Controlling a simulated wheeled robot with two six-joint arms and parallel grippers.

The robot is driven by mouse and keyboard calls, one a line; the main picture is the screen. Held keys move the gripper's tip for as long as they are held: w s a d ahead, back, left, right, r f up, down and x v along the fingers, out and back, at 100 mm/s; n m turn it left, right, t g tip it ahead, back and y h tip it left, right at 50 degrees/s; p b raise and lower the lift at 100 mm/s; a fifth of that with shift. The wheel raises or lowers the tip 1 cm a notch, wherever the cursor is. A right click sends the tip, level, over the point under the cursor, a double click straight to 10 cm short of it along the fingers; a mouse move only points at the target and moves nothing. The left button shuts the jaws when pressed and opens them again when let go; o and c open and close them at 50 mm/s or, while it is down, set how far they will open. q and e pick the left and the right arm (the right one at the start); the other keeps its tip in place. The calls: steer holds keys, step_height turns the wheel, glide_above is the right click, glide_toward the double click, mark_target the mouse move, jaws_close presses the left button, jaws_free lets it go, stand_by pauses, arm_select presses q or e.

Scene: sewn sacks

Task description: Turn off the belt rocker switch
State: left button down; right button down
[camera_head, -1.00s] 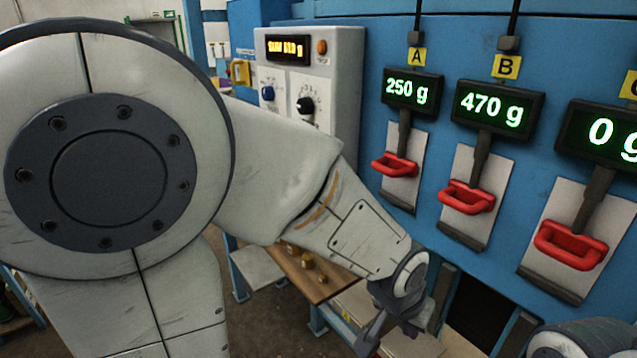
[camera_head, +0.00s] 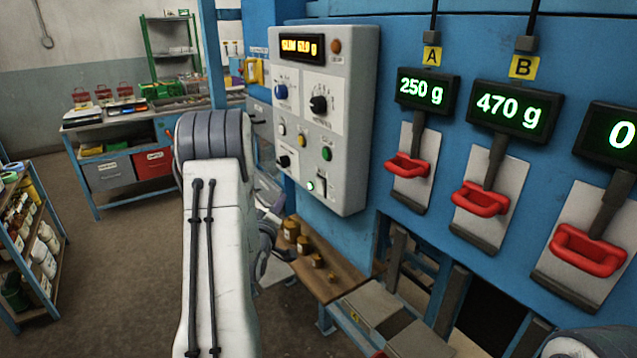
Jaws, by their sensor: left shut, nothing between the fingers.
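The grey control panel (camera_head: 354,165) is mounted on the blue machine at the centre. My left gripper (camera_head: 280,252) is partly hidden behind my own forearm, left of and below the panel. It is shut and empty, and appears apart from the switch. My right gripper is out of view; only a piece of my right arm shows at the bottom right.
The panel also carries a display (camera_head: 302,47), a blue knob (camera_head: 281,91), a black knob (camera_head: 319,104) and a green button (camera_head: 326,154). Red handles (camera_head: 481,199) hang under the weight displays at right. A wooden shelf (camera_head: 322,278) with brass weights lies below the panel.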

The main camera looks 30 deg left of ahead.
arm_select(q)
steer(key=shift+w, duration=0.15)
steer(key=p, duration=0.2)
glide_toward(316, 181)
steer(key=w+a, duration=0.3)
steer(key=a, duration=0.1)
steer(key=shift+w+d+b, duration=0.3)
steer(key=shift+w+d, duration=0.1)
steer(key=shift+w, duration=0.3)
steer(key=shift+f, duration=0.1)
stand_by(1.3)
steer(key=shift+w+d+b, duration=0.15)
steer(key=shift+w+b, duration=0.15)
steer(key=shift+w, duration=0.05)
steer(key=shift+w+d, duration=0.15)
steer(key=shift+w, duration=0.15)
stand_by(0.6)
